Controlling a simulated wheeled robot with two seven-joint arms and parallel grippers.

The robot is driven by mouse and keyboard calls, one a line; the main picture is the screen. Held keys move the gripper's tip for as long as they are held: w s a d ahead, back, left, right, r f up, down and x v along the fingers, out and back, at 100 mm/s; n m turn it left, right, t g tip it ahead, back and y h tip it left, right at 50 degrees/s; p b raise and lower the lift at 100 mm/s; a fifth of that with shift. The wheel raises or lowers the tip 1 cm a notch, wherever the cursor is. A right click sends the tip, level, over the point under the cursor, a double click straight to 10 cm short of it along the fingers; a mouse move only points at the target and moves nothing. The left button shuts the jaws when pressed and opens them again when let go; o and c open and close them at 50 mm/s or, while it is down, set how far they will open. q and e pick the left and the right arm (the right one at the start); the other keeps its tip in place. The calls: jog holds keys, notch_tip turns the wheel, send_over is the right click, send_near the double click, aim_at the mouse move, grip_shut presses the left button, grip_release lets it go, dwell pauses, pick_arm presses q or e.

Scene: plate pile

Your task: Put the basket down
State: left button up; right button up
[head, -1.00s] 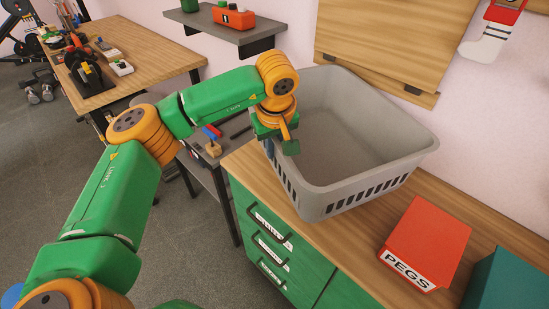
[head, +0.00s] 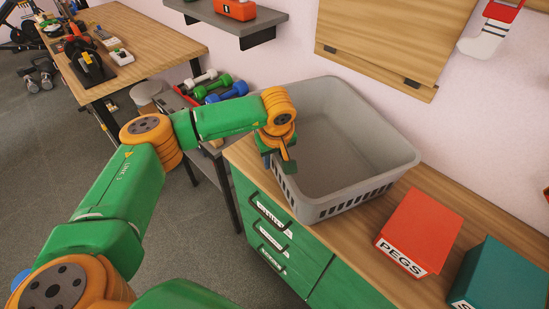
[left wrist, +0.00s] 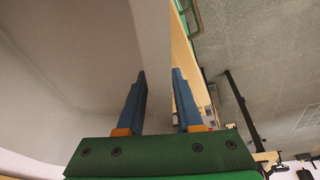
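The grey plastic basket (head: 365,130) is upright over the wooden counter, close against the wall, and looks empty. Its base is on or very near the counter top; I cannot tell if it touches. My left gripper (head: 284,163) is at the basket's left wall. My right gripper is not in view.
A red PEGS box (head: 422,230) and a teal box (head: 500,278) stand on the counter (head: 365,215) to the basket's right. A wall shelf (head: 240,22) is at upper left. Dumbbells (head: 218,85) lie on a low rack behind my left arm.

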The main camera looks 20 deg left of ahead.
pick_arm(q)
jog(key=shift+r, duration=0.5)
jog(key=b+v, duration=0.2)
jog(key=v, duration=0.9)
jog(key=shift+b, duration=0.35)
jog(key=shift+s, duration=0.1)
